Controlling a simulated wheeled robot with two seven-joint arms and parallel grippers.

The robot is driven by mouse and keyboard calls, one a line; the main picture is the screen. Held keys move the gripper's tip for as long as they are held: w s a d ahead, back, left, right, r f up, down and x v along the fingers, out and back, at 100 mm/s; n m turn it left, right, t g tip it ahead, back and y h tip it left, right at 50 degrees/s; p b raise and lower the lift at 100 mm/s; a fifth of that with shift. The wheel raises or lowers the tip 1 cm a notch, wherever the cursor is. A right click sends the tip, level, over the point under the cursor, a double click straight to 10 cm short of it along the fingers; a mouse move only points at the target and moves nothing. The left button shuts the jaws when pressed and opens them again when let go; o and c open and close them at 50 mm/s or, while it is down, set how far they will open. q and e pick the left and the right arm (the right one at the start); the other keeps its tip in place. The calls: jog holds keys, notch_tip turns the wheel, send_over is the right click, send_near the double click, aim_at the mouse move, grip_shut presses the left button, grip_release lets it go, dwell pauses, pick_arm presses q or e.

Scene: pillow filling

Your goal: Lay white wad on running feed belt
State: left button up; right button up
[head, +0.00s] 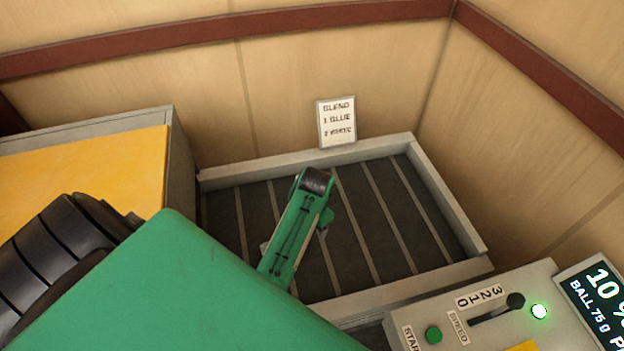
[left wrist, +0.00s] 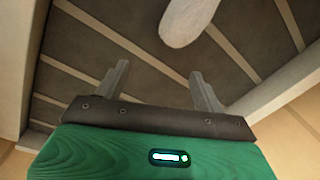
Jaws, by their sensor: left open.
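The feed belt (head: 400,210) is a dark slatted bed inside a pale grey frame, against the back corner. A white wad (left wrist: 185,20) lies on the dark slats at the top of the left wrist view, partly cut off by the frame edge. In the head view it cannot be seen, and my arm covers part of the belt. My left gripper (left wrist: 160,75) is open with nothing between its fingers, over the slats and apart from the wad. Its green wrist is over the belt in the head view, with fingertips hidden. My right gripper is not in view.
A control panel (head: 460,300) with a green button, speed lever and lit green lamp stands front right, beside a display (head: 600,295). A yellow-topped grey unit (head: 85,180) is at left. A sign (head: 337,122) stands at the belt's back rim. Wooden walls enclose the back.

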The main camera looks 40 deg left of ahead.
pick_arm(q)
jog(key=shift+d+r, duration=0.1)
jog(key=shift+r, duration=0.85)
dwell(4.7)
